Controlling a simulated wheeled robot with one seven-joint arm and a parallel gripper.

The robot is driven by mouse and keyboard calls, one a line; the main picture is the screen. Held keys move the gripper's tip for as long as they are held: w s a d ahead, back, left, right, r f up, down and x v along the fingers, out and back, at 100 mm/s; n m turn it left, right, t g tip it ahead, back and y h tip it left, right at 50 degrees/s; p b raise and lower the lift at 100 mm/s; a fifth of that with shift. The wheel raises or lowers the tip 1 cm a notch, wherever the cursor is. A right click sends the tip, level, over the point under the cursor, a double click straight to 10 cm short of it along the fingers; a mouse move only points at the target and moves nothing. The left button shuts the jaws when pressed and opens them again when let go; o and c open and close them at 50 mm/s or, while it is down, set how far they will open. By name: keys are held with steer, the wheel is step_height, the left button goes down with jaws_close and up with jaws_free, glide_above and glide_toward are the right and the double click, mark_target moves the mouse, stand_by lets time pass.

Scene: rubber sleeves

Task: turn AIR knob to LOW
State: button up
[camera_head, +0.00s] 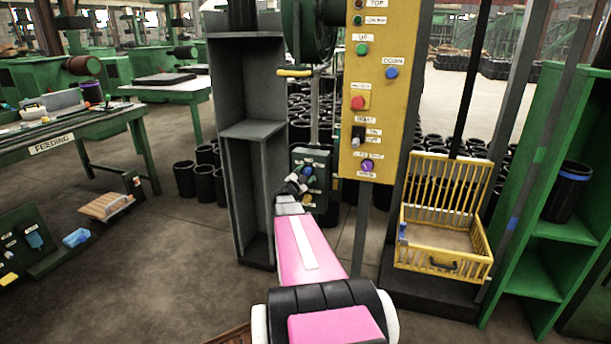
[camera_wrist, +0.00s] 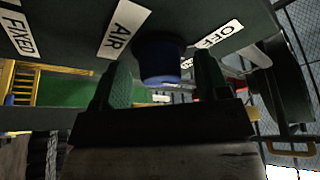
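The blue AIR knob (camera_wrist: 160,62) sticks out of a dark green panel (camera_wrist: 75,22) in the wrist view. A white AIR label (camera_wrist: 124,28) is beside it, and a label reading OFF (camera_wrist: 218,35) is on its other side. My gripper (camera_wrist: 163,82) is open, with one finger on each side of the knob. A gap shows at the right finger; the left finger is close to the knob, and contact is unclear. In the head view my gripper (camera_head: 295,186) is at the small control box (camera_head: 321,193), partly covering it. No LOW label is readable.
A yellow control panel (camera_head: 381,95) with buttons hangs just right of and above the box. A grey shelf column (camera_head: 246,95) stands close on the left. A yellow wire basket (camera_head: 443,225) is at the right, beside a green shelf (camera_head: 533,255). Open floor lies front left.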

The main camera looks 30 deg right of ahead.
steer(key=v, duration=1.1)
steer(key=shift+d, duration=0.1)
stand_by(0.4)
steer(key=w+a+f+n+t+y, duration=0.1)
steer(key=a+f+n+t+y, duration=0.1)
steer(key=a+n+y, duration=0.85)
steer(key=w+a+f+n+t+y, duration=0.25)
steer(key=a+n+y, duration=0.35)
steer(key=a, duration=0.7)
steer(key=s+a+f+n+g+y, duration=0.4)
steer(key=s+a+g, duration=0.2)
steer(key=s+a, duration=0.4)
steer(key=s+a+n+g+h, duration=0.1)
steer(key=s+g, duration=0.6)
steer(key=s, duration=0.7)
steer(key=shift+s+f+n, duration=0.15)
steer(key=shift+f+n, duration=0.2)
steer(key=shift+n, duration=0.2)
